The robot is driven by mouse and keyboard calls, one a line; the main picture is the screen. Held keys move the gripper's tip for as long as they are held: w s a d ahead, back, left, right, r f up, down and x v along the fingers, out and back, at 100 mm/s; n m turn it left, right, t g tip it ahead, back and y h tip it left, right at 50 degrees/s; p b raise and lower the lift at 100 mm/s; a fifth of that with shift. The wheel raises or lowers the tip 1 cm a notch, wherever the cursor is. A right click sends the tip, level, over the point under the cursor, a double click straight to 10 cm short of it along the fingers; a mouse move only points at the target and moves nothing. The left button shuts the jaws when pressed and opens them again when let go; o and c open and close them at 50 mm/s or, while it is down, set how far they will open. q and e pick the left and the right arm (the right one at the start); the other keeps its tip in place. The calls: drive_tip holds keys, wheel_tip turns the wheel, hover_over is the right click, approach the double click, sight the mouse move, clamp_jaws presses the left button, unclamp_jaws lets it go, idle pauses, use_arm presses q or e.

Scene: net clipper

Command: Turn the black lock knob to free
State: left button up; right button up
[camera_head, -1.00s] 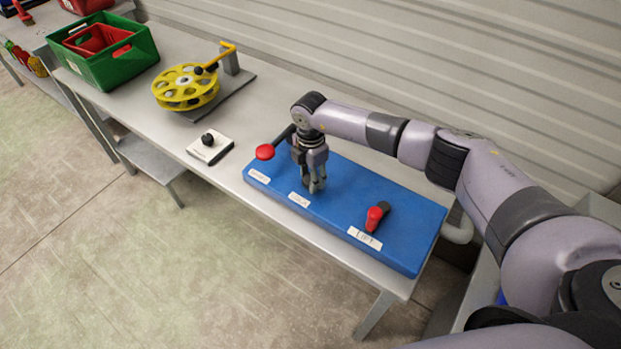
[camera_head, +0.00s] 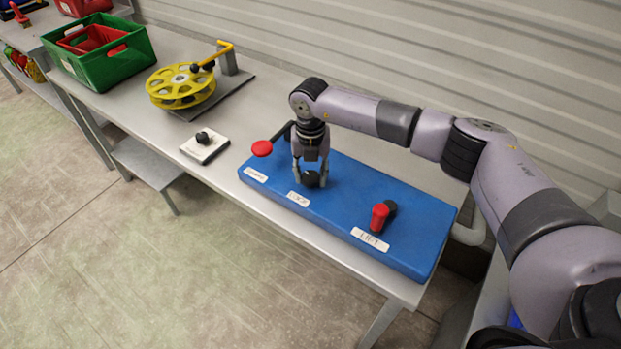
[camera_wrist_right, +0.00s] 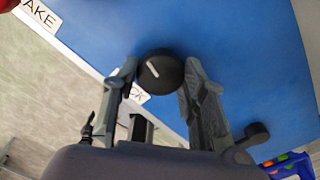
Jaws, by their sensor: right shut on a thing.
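The black lock knob (camera_head: 311,179) stands on the blue panel (camera_head: 350,192), behind a white label that seems to read LOCK (camera_head: 298,199). In the right wrist view the round knob (camera_wrist_right: 160,73) shows a white pointer line slanting toward the upper left. My right gripper (camera_head: 310,180) points down from above, with one finger on each side of the knob. In the right wrist view the gripper (camera_wrist_right: 156,82) is shut on the knob, its fingers at the knob's sides. My left gripper is not in view.
A red-tipped lever (camera_head: 262,148) is left of the knob and a red-handled lift lever (camera_head: 379,217) right of it. A white plate with a black knob (camera_head: 203,138), a yellow reel (camera_head: 181,87) and a green crate (camera_head: 132,62) stand farther left.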

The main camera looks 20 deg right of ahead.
sight(310, 175)
drive_tip(key=n+b, duration=0.3)
drive_tip(key=n, duration=0.1)
drive_tip(key=shift+f, duration=0.1)
drive_tip(key=shift+n+b, duration=1.05)
drive_tip(key=shift+n, duration=0.75)
drive_tip(key=shift+r, duration=0.2)
drive_tip(key=o, duration=1.2)
drive_tip(key=shift+c, duration=0.2)
drive_tip(key=shift+f, duration=0.1)
wheel_tip(310, 175, up, 12)
